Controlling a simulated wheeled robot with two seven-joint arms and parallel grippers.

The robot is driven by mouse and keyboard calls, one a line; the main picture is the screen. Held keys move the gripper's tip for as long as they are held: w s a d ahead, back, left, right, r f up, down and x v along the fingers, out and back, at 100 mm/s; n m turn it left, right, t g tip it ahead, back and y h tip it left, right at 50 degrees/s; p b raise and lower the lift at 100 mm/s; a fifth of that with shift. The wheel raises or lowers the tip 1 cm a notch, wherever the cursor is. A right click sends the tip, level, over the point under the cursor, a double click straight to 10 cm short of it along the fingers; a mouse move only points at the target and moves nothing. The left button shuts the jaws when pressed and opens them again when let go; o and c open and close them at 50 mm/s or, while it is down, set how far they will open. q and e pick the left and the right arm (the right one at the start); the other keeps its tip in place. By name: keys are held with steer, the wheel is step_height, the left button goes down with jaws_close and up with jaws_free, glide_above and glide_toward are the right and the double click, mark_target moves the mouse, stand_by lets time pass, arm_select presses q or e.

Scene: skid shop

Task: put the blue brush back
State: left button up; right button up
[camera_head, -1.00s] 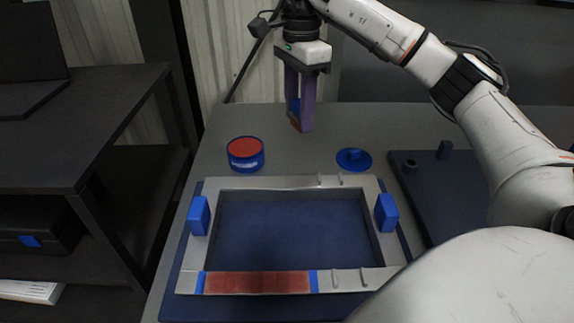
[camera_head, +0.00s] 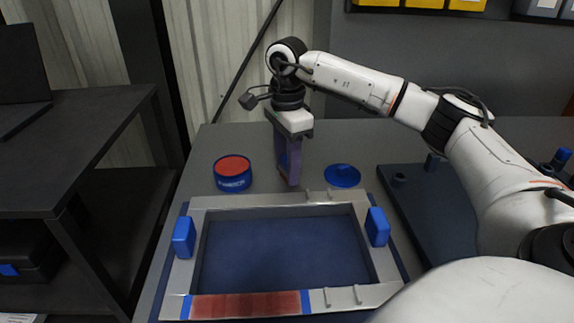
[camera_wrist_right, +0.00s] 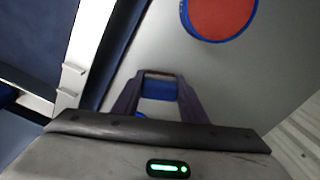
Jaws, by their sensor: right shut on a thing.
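My right gripper (camera_head: 289,178) points down over the table, behind the frame and between the round tin and the blue lid. It is shut on the blue brush; in the right wrist view the brush's blue body (camera_wrist_right: 158,90) shows between the two purple fingers (camera_wrist_right: 158,76). In the head view the fingers mostly hide the brush, and I cannot tell whether its tip touches the table. My left gripper is not in view.
A blue tin (camera_head: 233,180) with a red top stands left of the gripper; a round blue lid (camera_head: 342,176) lies right. In front is a grey frame (camera_head: 285,198) with blue blocks and a red strip. A dark board (camera_head: 425,205) with pegs lies right. A dark shelf (camera_head: 75,140) stands left.

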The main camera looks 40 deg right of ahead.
mark_target(286, 159)
steer(key=shift+f, duration=0.1)
steer(key=o, duration=1)
step_height(286, 159, up, 12)
steer(key=shift+f+p, duration=0.15)
steer(key=shift+p, duration=0.95)
steer(key=shift+r, duration=0.3)
